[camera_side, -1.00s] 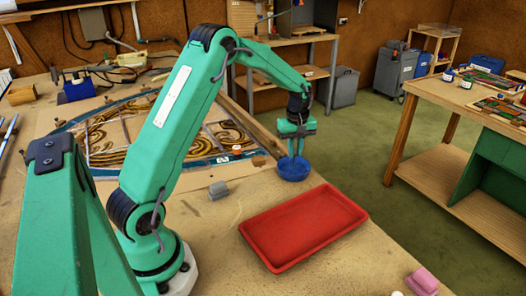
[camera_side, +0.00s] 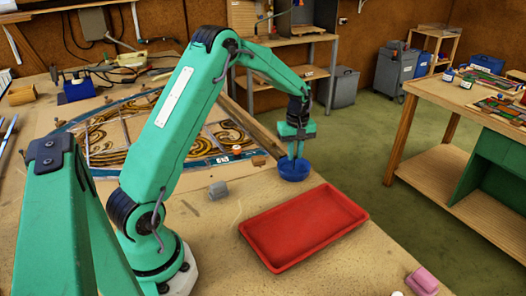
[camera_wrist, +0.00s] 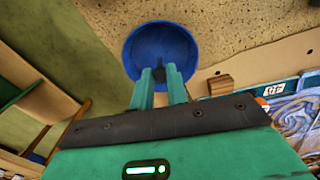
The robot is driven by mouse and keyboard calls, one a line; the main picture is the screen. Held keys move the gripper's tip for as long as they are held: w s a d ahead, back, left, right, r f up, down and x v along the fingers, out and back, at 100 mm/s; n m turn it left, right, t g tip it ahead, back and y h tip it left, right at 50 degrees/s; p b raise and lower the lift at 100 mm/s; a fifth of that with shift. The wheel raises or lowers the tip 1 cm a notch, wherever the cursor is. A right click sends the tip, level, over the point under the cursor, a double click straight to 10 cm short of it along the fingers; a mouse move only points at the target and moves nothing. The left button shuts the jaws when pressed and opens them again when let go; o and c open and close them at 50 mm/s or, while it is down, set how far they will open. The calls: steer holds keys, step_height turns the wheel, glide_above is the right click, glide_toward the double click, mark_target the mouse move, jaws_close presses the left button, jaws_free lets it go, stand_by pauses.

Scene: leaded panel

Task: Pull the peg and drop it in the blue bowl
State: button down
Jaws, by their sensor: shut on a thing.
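The blue bowl (camera_side: 294,173) stands on the table near its far right edge, by the leaded panel's corner. My gripper (camera_side: 297,153) points down right over the bowl. The wrist view shows my gripper (camera_wrist: 162,73) in front of the blue bowl (camera_wrist: 143,45), its two green fingers close together. A small dark piece, the peg (camera_wrist: 172,71), shows at the fingertips, held in my shut fingers. The peg is too small to make out in the side view, and the fingers partly hide the bowl's inside.
A red tray (camera_side: 290,235) lies in front of the bowl. The leaded panel (camera_side: 108,158) lies to the left, with a small wooden block (camera_side: 258,161) at its edge. A grey block (camera_side: 218,190) and a pink block (camera_side: 422,281) lie on the table.

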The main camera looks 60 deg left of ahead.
steer(key=shift+f, duration=0.55)
stand_by(0.4)
steer(key=c, duration=1.3)
jaws_free()
steer(key=shift+r, duration=0.15)
steer(key=shift+r, duration=3.75)
steer(key=shift+r, duration=0.1)
